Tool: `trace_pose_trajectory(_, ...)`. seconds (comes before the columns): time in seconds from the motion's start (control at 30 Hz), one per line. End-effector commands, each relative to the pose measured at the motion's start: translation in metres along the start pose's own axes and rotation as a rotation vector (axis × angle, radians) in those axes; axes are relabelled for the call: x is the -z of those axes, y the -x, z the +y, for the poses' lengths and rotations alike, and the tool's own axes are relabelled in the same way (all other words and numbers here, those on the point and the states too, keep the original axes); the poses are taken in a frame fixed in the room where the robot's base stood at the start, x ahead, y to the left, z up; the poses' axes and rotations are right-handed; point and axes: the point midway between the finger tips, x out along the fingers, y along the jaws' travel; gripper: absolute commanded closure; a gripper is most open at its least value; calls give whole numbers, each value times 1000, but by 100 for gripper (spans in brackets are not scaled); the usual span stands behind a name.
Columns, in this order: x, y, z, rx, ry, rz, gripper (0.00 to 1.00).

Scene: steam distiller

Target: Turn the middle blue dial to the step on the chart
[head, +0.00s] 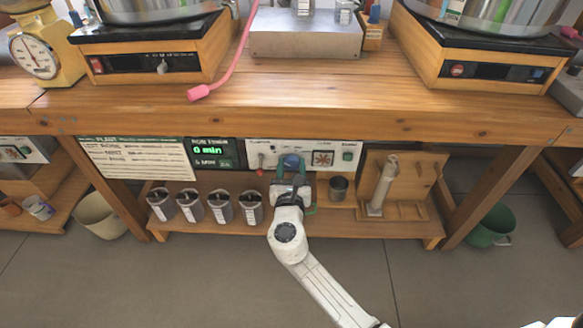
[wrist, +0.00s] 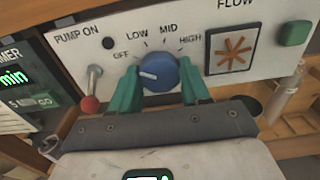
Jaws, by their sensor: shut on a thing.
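The blue dial (wrist: 158,72) sits on the white control panel, between the green fingers of my gripper (wrist: 160,90), which are shut on it from both sides. Its white pointer mark points left, on the OFF side. The labels OFF, LOW, MID and HIGH run around it from left to right. In the head view the dial (head: 291,161) shows just beyond my gripper (head: 290,178), under the bench top. The white chart (head: 135,160) headed PLANT hangs at the left; its lines are too small to read.
A red-tipped lever (wrist: 90,102) marked PUMP ON is left of the dial. An orange FLOW wheel (wrist: 232,49) and a green button (wrist: 293,33) are right. A timer (head: 212,152) reads 0 min. Several metal cups (head: 190,206) stand on the lower shelf.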

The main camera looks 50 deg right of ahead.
Motion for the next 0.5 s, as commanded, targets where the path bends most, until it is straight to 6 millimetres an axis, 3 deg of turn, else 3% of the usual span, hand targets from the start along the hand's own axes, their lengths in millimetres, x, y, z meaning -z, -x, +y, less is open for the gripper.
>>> trace_pose_trajectory(0.17, 0, 0, 0, 0, 0, 0, 83)
trace_pose_trajectory(0.5, 1, 0, 0, -1, -56, -1, 84)
